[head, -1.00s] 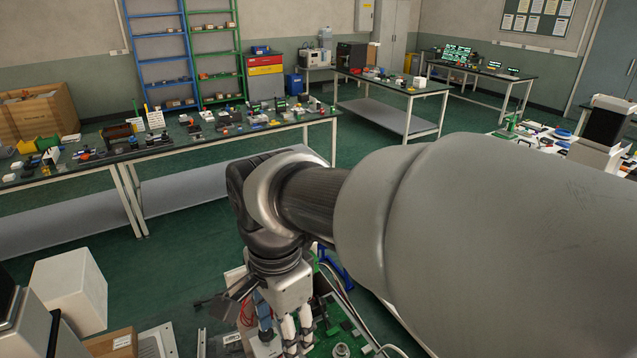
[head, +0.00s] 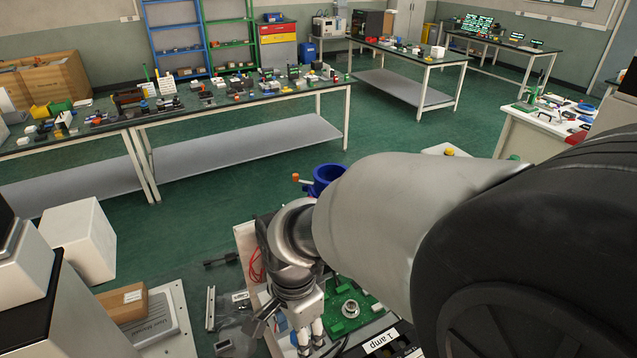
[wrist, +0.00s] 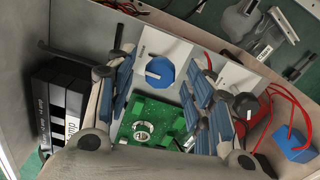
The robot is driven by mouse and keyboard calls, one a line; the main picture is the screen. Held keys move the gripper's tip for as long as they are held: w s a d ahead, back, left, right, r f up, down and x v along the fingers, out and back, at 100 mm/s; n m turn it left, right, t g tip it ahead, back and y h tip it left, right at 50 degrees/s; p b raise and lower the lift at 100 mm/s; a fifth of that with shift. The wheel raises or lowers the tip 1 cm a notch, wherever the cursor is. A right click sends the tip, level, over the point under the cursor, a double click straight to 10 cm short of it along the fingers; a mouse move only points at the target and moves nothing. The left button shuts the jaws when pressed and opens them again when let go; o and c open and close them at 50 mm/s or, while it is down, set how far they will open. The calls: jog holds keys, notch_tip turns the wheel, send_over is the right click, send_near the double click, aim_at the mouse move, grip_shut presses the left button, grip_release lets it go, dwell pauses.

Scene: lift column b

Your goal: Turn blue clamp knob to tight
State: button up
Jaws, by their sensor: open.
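A blue, many-sided knob (wrist: 160,72) with a pale mark sits on a white plate (wrist: 163,48) in the wrist view. Print on the plate is too small to read. My gripper (wrist: 162,80) is open, with one blue-padded finger on each side of the knob in the picture. I see no contact, and the height gap cannot be told. In the head view my gripper (head: 311,342) points down over the bench items; I cannot make out the knob there.
A green board (wrist: 145,120) with a round metal part lies below the knob in the wrist view. Black blocks (wrist: 62,110) stand left; red wires (wrist: 285,100) and a blue block (wrist: 293,143) lie right. A blue ring-shaped holder (head: 327,177) stands behind my arm.

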jog(key=shift+c, duration=0.2)
jog(key=c, duration=1)
